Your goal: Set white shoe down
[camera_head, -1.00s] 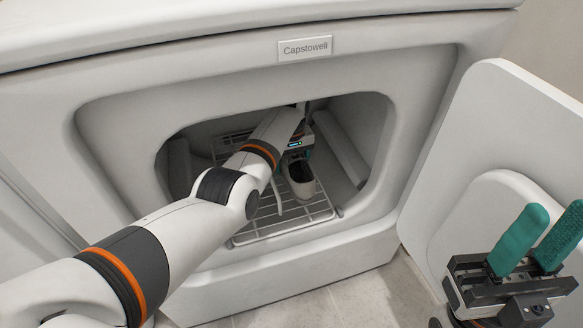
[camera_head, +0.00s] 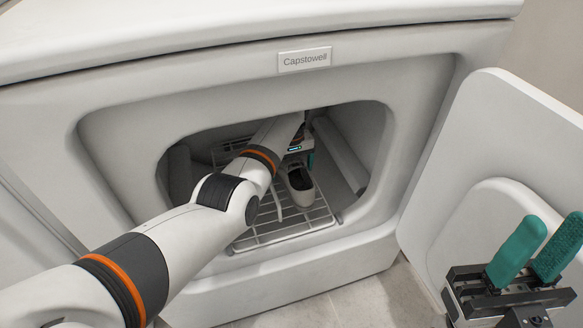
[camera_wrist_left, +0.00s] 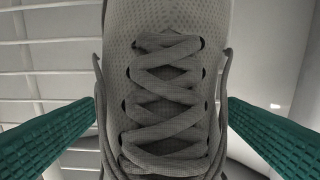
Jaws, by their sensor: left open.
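The white shoe (camera_head: 304,199) rests on the wire rack inside the machine's opening, its dark mouth facing up. In the left wrist view, the shoe's laced top (camera_wrist_left: 165,100) fills the middle. My left gripper (camera_head: 297,160) reaches in over the shoe and is open. In the left wrist view its teal fingers stand on both sides of the shoe, with narrow gaps at the tips. The arm hides part of the gripper in the head view. My right gripper (camera_head: 548,232) is at the lower right, its two teal fingers apart and empty.
The wire rack (camera_head: 285,238) covers the floor of the drum opening. The white machine frame (camera_head: 130,125) surrounds my left arm closely. The open door (camera_head: 450,130) stands at the right, behind my right gripper. Tiled floor shows below.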

